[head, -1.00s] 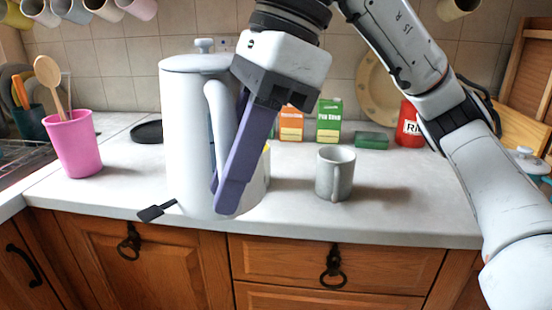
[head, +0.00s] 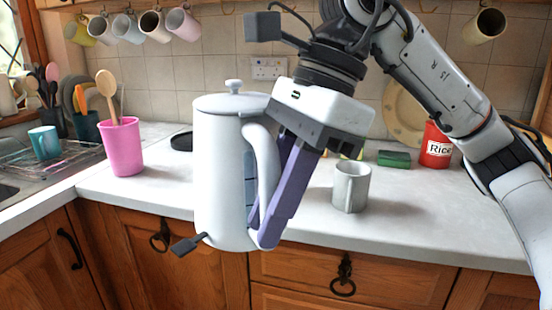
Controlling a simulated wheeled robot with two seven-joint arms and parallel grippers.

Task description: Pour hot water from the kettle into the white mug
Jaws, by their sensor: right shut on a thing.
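The white kettle (head: 220,175) is upright near the middle of the head view. Its lower part overlaps the counter's front edge and the cupboard front. A dark grey tab (head: 188,244) shows at its lower left. My right gripper (head: 268,232) comes down from the upper right, its purple fingers shut on the kettle's handle (head: 266,165). The handle partly hides the fingers; I cannot see a spout. The mug (head: 351,187), pale grey-white, stands upright on the counter to the right of the kettle, apart from it. Its inside is barely visible. My left gripper is not in view.
A pink cup with a wooden spoon (head: 123,148) stands to the left. A red rice tin (head: 437,146) and a green box (head: 394,159) stand behind the mug. Mugs hang from a rail above. The counter (head: 400,205) around the mug is mostly clear.

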